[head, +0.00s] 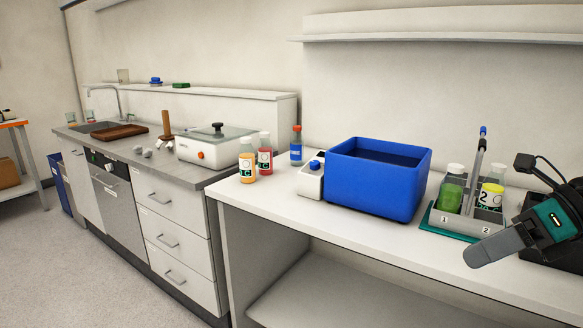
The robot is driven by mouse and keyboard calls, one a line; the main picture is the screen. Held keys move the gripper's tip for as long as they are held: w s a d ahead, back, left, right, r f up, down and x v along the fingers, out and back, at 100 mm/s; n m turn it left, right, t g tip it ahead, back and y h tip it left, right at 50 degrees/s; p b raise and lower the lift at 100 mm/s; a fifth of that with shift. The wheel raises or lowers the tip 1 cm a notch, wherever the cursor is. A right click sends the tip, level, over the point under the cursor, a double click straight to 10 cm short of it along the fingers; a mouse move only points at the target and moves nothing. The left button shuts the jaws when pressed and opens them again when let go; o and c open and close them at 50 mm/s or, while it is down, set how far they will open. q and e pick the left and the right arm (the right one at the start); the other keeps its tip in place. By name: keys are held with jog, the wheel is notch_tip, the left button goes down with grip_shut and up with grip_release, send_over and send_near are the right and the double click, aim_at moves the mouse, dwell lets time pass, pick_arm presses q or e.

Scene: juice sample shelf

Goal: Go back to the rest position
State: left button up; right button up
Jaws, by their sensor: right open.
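My right gripper (492,248) is at the right edge of the head view, above the white bench. It is open, with one grey finger showing and nothing seen in it; the other finger is hard to make out. It is just right of and in front of a grey rack (465,222) marked 1 and 2. The rack holds a green juice bottle (450,192) on the left and a bottle with a yellow label (490,197) on the right. My left gripper is not in view.
A blue bin (375,190) stands left of the rack, with a small white device (311,180) beside it. A black device (565,250) is partly behind my gripper. The bench's front strip is clear.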

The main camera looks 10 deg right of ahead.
notch_tip(320, 180, down, 19)
jog(key=m+t+h+p, duration=0.1)
jog(key=m+t+h, duration=0.2)
jog(key=m+t, duration=1.4)
jog(key=s+a+f+m+g+h, duration=0.2)
jog(key=s+a+f+m+g, duration=0.3)
jog(key=m, duration=0.6)
jog(key=s+a+f+m+g+h+p, duration=0.1)
jog(key=s+a+f+m+g, duration=0.3)
jog(key=a+f+m, duration=0.5)
jog(key=s+m+h, duration=0.1)
jog(key=s+m, duration=0.1)
jog(key=m, duration=0.1)
jog(key=shift+a+f+g+h, duration=0.25)
jog(key=shift+f+g+h, duration=0.05)
jog(key=shift+g, duration=0.1)
